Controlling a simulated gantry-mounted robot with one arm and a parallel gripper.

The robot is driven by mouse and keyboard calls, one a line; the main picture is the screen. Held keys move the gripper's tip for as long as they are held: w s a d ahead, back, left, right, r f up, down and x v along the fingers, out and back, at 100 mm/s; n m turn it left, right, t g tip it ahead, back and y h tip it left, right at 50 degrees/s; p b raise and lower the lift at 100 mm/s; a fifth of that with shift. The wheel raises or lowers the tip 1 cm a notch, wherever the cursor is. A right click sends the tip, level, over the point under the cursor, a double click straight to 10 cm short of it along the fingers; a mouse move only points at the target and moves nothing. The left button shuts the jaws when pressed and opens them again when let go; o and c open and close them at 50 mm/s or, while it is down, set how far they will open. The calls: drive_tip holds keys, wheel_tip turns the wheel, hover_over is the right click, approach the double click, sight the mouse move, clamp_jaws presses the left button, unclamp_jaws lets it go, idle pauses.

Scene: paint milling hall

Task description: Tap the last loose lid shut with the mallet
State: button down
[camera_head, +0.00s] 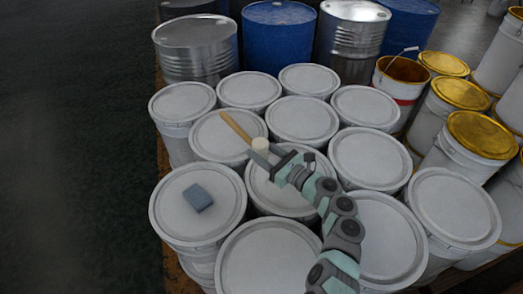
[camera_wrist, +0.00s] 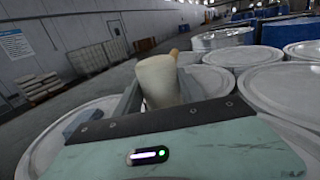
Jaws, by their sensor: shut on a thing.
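My gripper (camera_head: 264,155) is shut on the pale, cylindrical head of the mallet (camera_head: 260,144), above the middle of a group of white lidded pails. The mallet's wooden handle points up and left, over a lid (camera_head: 210,142) behind; I cannot tell if it touches. In the wrist view the mallet's head (camera_wrist: 157,78) sits between the jaws, with the handle end showing behind it. The lid under my gripper (camera_head: 262,192) is partly hidden by the arm. The white lids look flat on their pails; I cannot tell which is loose.
A blue-grey block (camera_head: 198,197) lies on the front-left lid (camera_head: 172,215). Steel drums (camera_head: 195,50) and blue drums (camera_head: 279,35) stand behind. An open pail (camera_head: 400,70) and gold-lidded pails (camera_head: 482,135) stand to the right. Dark floor (camera_head: 70,150) lies clear at left.

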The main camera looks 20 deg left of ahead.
wheel_tip(320, 180, down, 5)
drive_tip(key=b, duration=0.4)
drive_tip(key=shift+f, duration=0.15)
wheel_tip(320, 180, up, 7)
drive_tip(key=p, duration=0.7)
drive_tip(key=shift+f, duration=0.25)
